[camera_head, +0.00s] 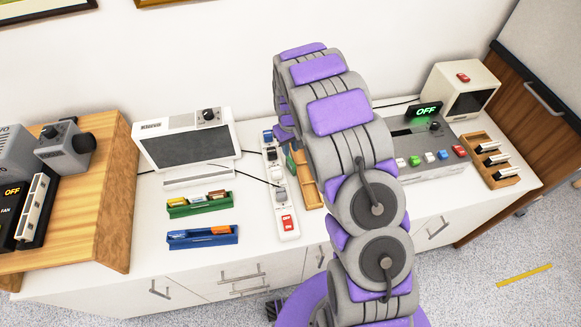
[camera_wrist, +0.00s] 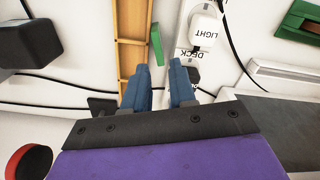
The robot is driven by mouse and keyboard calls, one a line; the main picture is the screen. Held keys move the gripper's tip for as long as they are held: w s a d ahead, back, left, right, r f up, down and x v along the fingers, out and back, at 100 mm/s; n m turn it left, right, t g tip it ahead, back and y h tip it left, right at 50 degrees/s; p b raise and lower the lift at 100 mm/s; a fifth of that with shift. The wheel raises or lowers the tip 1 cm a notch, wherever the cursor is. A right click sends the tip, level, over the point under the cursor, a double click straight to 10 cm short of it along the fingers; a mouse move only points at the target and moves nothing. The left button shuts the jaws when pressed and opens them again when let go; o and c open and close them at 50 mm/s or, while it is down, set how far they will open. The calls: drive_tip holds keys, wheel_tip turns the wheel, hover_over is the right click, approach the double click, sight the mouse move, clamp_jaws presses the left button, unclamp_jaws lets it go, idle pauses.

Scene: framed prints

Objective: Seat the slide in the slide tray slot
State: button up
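A small flat green piece (camera_wrist: 156,45), possibly a slide, is just beyond the fingertips, beside the edge of a wooden compartment tray (camera_wrist: 131,56). The green piece (camera_head: 291,166) and wooden tray (camera_head: 313,194) also show in the head view, partly hidden by my arm. I cannot tell whether the green piece touches the tray. A black and white slotted tray (camera_head: 34,208), possibly the slide tray, stands at far left by the projector (camera_head: 66,148).
A white power strip (camera_head: 282,200) runs beside the wooden tray. Green (camera_head: 200,205) and blue (camera_head: 203,238) holders with small items lie left of it. A white screen unit (camera_head: 187,140) stands behind. A switch console (camera_head: 425,160) and another wooden rack (camera_head: 488,160) are at right.

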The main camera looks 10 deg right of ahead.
sight(291, 160)
wheel_tip(291, 160, down, 8)
drive_tip(key=shift+w+d+r+b, duration=0.1)
drive_tip(key=shift+w+d+b, duration=0.05)
drive_tip(key=shift+b, duration=0.8)
clamp_jaws()
